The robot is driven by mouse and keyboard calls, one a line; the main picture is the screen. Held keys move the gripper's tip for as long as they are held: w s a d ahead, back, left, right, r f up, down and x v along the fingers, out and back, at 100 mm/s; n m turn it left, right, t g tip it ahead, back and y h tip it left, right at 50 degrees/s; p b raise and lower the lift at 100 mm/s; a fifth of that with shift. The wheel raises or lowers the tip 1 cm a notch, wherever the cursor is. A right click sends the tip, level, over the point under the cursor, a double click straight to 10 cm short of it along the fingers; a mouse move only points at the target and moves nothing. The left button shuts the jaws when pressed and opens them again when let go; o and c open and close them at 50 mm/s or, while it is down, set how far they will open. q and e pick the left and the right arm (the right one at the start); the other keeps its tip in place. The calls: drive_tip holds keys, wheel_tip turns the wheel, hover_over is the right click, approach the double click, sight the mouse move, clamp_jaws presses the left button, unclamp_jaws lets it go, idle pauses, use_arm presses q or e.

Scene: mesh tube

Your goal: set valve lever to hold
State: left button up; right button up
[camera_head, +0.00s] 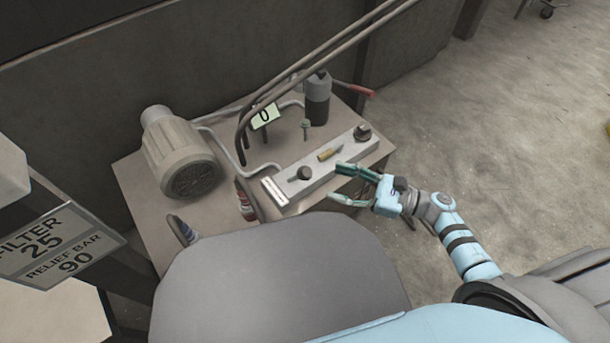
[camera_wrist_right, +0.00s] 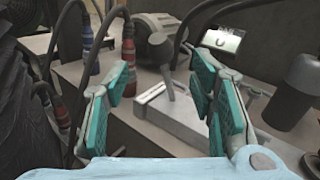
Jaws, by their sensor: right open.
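A pale valve block (camera_head: 285,183) lies along the front of the bench; it also shows in the wrist view (camera_wrist_right: 185,128). It carries a dark round-topped control (camera_head: 304,173) at its left, a small brass-coloured piece (camera_head: 328,154) and a dark knob (camera_head: 362,131) at its right. In the wrist view a grey lever (camera_wrist_right: 168,84) stands up from the block, between my fingers in the picture; contact is not visible. I cannot tell which setting it is at. My right gripper (camera_head: 342,184) is open and empty at the block's front right. My left gripper is out of view.
A motor (camera_head: 180,155) stands at the bench's left, and a dark cylinder (camera_head: 317,98) and red-handled bar (camera_head: 355,90) at the back. Hoses with coloured couplings (camera_wrist_right: 128,58) run nearby.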

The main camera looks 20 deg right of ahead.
sight(305, 173)
drive_tip(key=x, duration=0.9)
drive_tip(key=shift+c, duration=0.2)
clamp_jaws()
